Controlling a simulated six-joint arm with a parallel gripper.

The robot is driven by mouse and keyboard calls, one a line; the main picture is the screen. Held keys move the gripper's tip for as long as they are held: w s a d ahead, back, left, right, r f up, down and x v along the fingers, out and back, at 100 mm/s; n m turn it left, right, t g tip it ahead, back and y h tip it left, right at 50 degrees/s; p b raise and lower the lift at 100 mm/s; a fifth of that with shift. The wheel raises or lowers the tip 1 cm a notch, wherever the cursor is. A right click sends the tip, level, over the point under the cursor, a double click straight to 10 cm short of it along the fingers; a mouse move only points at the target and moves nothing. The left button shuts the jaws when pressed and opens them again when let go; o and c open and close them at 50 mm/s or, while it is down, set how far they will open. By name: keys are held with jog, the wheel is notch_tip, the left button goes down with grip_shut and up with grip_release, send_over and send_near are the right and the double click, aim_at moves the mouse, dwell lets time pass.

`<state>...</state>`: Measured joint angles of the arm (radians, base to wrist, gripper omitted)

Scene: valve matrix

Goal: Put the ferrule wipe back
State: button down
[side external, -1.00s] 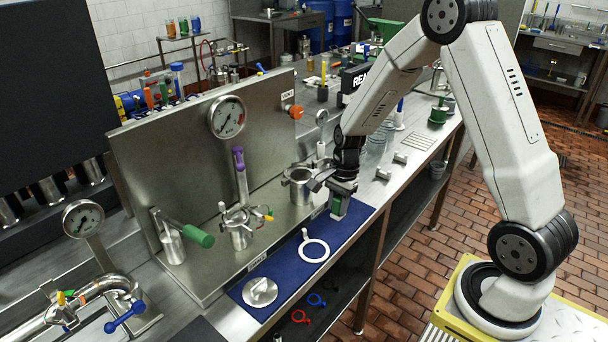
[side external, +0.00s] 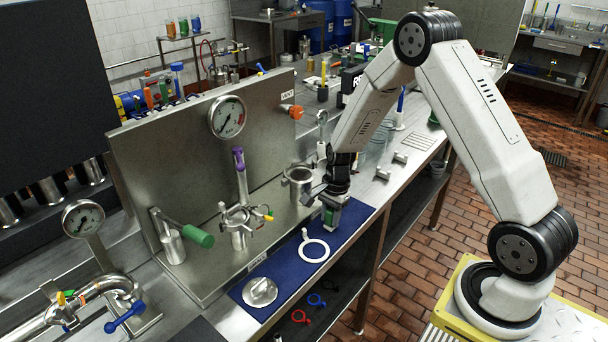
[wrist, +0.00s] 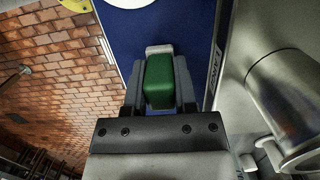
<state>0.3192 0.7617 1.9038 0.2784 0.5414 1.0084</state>
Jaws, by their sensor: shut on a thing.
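The ferrule wipe, a green block with a pale end, is between the fingers of my gripper (wrist: 159,88) in the wrist view. Its green body (wrist: 158,80) fills the gap between the jaws, and its whitish end (wrist: 159,50) points out over the blue mat (wrist: 190,22). In the side external view my gripper (side external: 332,207) points down over the right end of the blue mat (side external: 352,217), with the green wipe (side external: 329,217) under it. I cannot tell whether the wipe touches the mat.
A white ring with a tab (side external: 314,251) and a round metal cap (side external: 260,291) lie on the mat. A steel cup (side external: 298,186) stands close behind my gripper. The clamped fitting (side external: 238,224) and a green-handled valve (side external: 197,236) stand further left before the steel panel.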

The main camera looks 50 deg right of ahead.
jog(key=shift+f, duration=0.35)
jog(key=shift+c, duration=2)
grip_release()
jog(key=shift+r, duration=0.2)
jog(key=r, duration=0.4)
jog(key=d+r, duration=0.1)
jog(key=r, duration=0.7)
jog(key=shift+d, duration=0.4)
jog(key=shift+f, duration=0.1)
jog(key=s+a+r+n+t+h, duration=0.1)
jog(key=s+a+n+t, duration=0.1)
jog(key=s+a+n, duration=1)
jog(key=shift+a+r+n+t+h, duration=0.2)
jog(key=shift+r+n+t+h, duration=0.15)
jog(key=shift+n, duration=2.65)
